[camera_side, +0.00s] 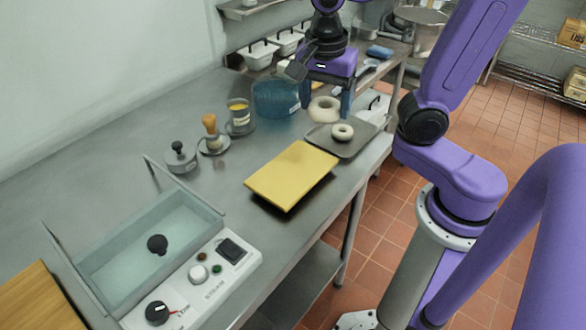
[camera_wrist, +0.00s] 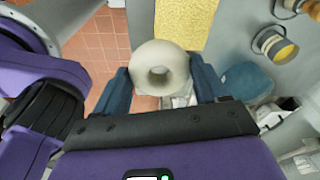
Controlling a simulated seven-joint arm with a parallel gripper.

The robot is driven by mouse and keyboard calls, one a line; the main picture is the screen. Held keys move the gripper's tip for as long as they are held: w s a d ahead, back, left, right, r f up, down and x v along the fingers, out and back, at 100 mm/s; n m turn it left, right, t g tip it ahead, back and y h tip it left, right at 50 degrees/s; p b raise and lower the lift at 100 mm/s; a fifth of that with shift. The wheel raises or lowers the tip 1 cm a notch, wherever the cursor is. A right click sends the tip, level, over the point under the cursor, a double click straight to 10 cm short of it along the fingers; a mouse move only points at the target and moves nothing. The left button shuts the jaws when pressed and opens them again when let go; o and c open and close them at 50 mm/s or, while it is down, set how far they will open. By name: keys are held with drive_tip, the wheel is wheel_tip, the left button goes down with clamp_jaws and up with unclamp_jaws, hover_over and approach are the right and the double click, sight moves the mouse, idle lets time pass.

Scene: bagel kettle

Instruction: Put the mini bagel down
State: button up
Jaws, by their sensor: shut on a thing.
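My gripper (camera_side: 326,101) hangs at the far end of the counter, pointing down. In the wrist view its two blue fingers (camera_wrist: 161,80) are shut on the sides of a thick, pale bagel (camera_wrist: 160,56). The same bagel (camera_side: 316,106) shows between the fingers in the side view, behind and left of the dark tray (camera_side: 366,140). A second, smaller-looking pale bagel (camera_side: 342,131) lies on that tray. I cannot tell how high the held bagel is above the counter.
A translucent blue tub (camera_side: 275,98) stands close left of my gripper. A yellow board (camera_side: 292,174) lies nearer the camera. A water basin (camera_side: 150,250) is at the front.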

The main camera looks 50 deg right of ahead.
drive_tip(key=s+f+n, duration=0.2)
drive_tip(key=s+f, duration=0.1)
drive_tip(key=s, duration=0.5)
drive_tip(key=shift+w+a+f, duration=0.2)
drive_tip(key=shift+w+f, duration=0.25)
drive_tip(key=shift+w, duration=0.65)
drive_tip(key=shift+w+a+f, duration=0.25)
drive_tip(key=shift+w+f, duration=0.25)
drive_tip(key=shift+w, duration=0.6)
drive_tip(key=shift+w+a+f, duration=0.2)
drive_tip(key=shift+w+f, duration=0.25)
drive_tip(key=shift+w, duration=0.65)
hover_over(294, 169)
drive_tip(key=f, duration=0.6)
drive_tip(key=shift+s+a+f, duration=0.2)
drive_tip(key=shift+a+f, duration=0.05)
drive_tip(key=shift+w+f, duration=0.2)
drive_tip(key=shift+f, duration=1.55)
drive_tip(key=shift+f, duration=0.1)
drive_tip(key=o, duration=1.1)
